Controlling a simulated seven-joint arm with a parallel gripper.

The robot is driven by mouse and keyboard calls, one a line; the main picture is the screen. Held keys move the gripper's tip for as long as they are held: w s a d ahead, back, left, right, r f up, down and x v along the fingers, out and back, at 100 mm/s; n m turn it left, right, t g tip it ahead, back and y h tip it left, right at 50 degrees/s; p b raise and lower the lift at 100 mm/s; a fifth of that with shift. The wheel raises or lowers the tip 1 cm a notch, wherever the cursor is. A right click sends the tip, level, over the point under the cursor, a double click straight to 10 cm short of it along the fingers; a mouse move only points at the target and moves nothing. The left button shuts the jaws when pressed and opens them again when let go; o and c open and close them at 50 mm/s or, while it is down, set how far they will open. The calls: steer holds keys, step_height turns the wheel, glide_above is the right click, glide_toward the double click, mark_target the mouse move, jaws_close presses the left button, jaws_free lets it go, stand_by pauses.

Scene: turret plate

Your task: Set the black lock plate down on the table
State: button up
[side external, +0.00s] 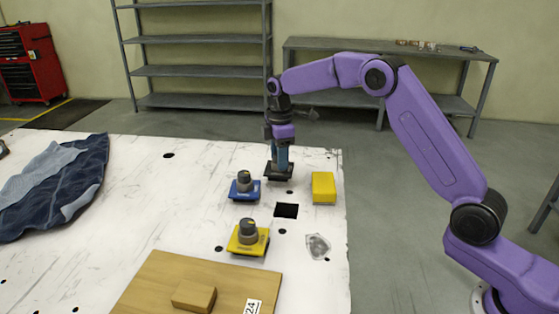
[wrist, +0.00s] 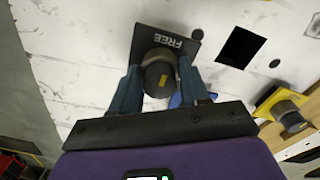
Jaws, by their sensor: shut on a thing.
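The black lock plate (wrist: 148,40) is a dark square with the word FREE and a round grey-black knob (wrist: 158,73) with a yellow mark. My gripper (wrist: 158,80) is shut on this knob, one blue finger on each side. In the side external view my gripper (side external: 280,160) points straight down with the black lock plate (side external: 279,174) level under it. The plate is at or just above the white table (side external: 200,160); I cannot tell whether it touches. The fingers hide most of the knob there.
A blue plate with a knob (side external: 244,190) is close at left. A black square opening (side external: 286,210) lies in front, a yellow block (side external: 323,187) at right. A yellow knobbed plate (side external: 248,240) and a wooden board (side external: 170,283) are nearer.

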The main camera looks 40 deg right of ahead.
steer(key=shift+f, duration=0.7)
steer(key=o, duration=1.3)
steer(key=shift+f, duration=0.15)
steer(key=shift+c, duration=0.2)
step_height(320, 180, up, 12)
steer(key=shift+r, duration=0.1)
steer(key=shift+s+r, duration=0.1)
